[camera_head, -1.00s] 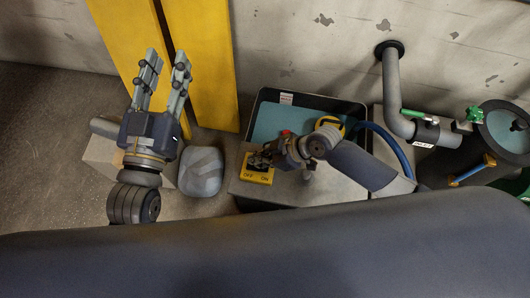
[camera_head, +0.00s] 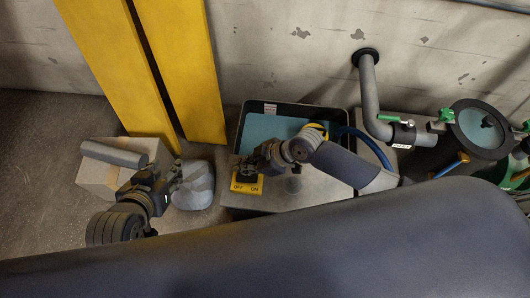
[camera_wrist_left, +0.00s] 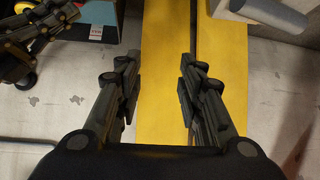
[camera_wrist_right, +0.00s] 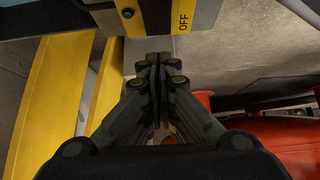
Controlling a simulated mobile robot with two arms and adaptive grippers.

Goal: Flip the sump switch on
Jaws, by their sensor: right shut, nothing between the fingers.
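The yellow switch box (camera_head: 246,187), marked OFF and ON, sits at the front left of the grey sump top. My right gripper (camera_head: 252,168) is over the back of the box and hides the switch lever. In the right wrist view its fingers (camera_wrist_right: 155,58) are shut and empty, just below the box's OFF plate (camera_wrist_right: 183,18); contact with the switch cannot be told. My left gripper (camera_head: 174,178) is left of the box, in front of a grey sack. Its fingers (camera_wrist_left: 160,85) are apart and empty in the left wrist view.
The grey sack (camera_head: 195,188) and a cardboard box (camera_head: 103,172) stand left of the sump. Yellow planks (camera_head: 170,75) lean on the wall. A blue-lined basin (camera_head: 265,132) lies behind the switch. A grey pipe (camera_head: 371,100) with a green valve handle is to the right.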

